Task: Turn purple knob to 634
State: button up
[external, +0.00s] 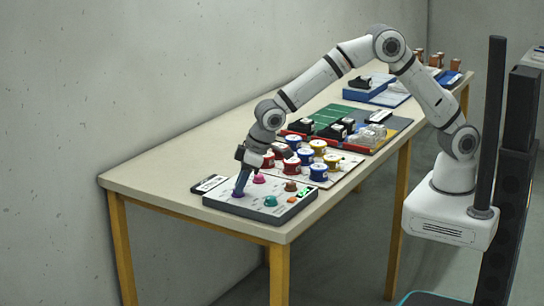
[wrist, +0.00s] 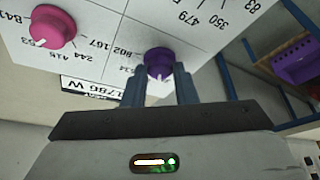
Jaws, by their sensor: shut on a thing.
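The purple knob (wrist: 158,60) sits on a white panel (external: 225,189) printed with numbers. In the wrist view, its pale pointer mark faces down the picture, between my fingertips. The printed 802 is left of the knob; a number ending in 34 lies just below it, partly hidden by the left finger. My gripper (wrist: 158,76) is shut on the purple knob, one finger on each side. In the external view, my gripper (external: 239,190) points down at the knob at the panel's left front.
A pink knob (wrist: 52,27) is beside the purple one. A teal knob (external: 270,201) and a brown knob (external: 291,186) share the panel. Several colored spools (external: 305,156) stand behind it. A small number card (external: 209,184) lies left of the panel.

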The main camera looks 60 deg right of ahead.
jog(key=m+b, duration=0.1)
jog(key=m+h+b, duration=0.1)
jog(key=shift+s+a+f+m+t, duration=0.15)
jog(key=shift+f+m+t, duration=0.1)
jog(key=shift+m+t, duration=0.15)
jog(key=m+b, duration=0.1)
jog(key=m+h+b, duration=0.1)
jog(key=m+b, duration=0.1)
jog(key=shift+a+r+m, duration=0.1)
jog(key=shift+a+m, duration=0.05)
jog(key=shift+m, duration=0.15)
jog(key=m+h, duration=0.1)
jog(key=m, duration=0.1)
jog(key=shift+a+r+m, duration=0.1)
jog(key=shift+m, duration=0.2)
jog(key=shift+a+m+g+h, duration=0.15)
jog(key=shift+m+h, duration=0.25)
jog(key=shift+m, duration=0.45)
jog(key=shift+m+g+h, duration=0.15)
jog(key=shift+m+h, duration=0.25)
jog(key=shift+m, duration=0.45)
jog(key=o, duration=1)
